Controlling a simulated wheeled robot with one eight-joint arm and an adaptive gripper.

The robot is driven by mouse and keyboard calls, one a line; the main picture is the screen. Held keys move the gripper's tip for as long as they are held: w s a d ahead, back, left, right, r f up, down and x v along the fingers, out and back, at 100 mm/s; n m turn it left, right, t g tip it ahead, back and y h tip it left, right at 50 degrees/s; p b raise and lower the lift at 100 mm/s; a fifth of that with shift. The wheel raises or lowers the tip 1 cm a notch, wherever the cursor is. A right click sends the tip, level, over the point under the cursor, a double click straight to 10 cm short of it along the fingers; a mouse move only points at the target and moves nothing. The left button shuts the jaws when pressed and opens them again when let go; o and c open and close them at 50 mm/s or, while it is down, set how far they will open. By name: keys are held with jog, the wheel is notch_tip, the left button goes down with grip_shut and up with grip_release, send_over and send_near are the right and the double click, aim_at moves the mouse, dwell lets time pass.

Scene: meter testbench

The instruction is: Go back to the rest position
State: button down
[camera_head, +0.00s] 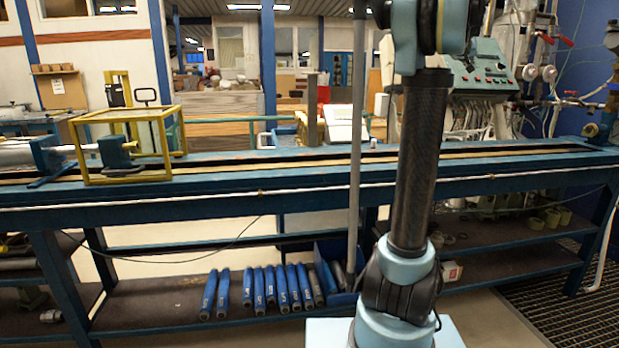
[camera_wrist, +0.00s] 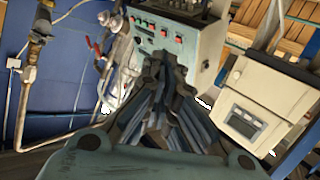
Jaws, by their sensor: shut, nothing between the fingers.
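My gripper (camera_wrist: 165,75) shows in the wrist view, with its dark fingers brought together and nothing between them. It points toward a grey-green control panel (camera_wrist: 195,35) with red buttons, and it is apart from it as far as I can tell. In the head view my arm stands upright right of the middle, in front of the bench, and the gripper itself is out of that picture. The same control panel (camera_head: 482,70) shows behind the arm at the upper right.
A long blue test bench (camera_head: 270,188) runs across the head view. A yellow frame (camera_head: 168,145) stands on its left part. Blue tools (camera_head: 207,295) lie on the lower shelf. Pipes with red-handled valves (camera_head: 548,70) are at the right. A beige meter box (camera_wrist: 262,100) is right of the gripper.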

jog(key=s+a+f+n+g+y, duration=0.1)
jog(key=s+a+f+g+y, duration=0.1)
jog(key=s+a+f, duration=0.85)
jog(key=s+a+f+n+g+y, duration=0.1)
jog(key=s+a+f+g+y, duration=0.1)
jog(key=s+a+f, duration=0.8)
jog(key=s+a+f+n+g+y, duration=0.1)
jog(key=s+a+f+y, duration=0.1)
jog(key=s+a+f, duration=0.4)
jog(key=s+a+f+n+g+y, duration=0.1)
jog(key=s+a+f, duration=0.6)
jog(key=f, duration=0.8)
jog(key=s+a+f+n+g+y, duration=0.1)
jog(key=s+a+f+g+y, duration=0.1)
jog(key=s+a+f, duration=0.5)
jog(key=s+f+g, duration=0.1)
jog(key=s+f, duration=0.2)
jog(key=s, duration=0.1)
jog(key=shift+s+f+n+y, duration=0.3)
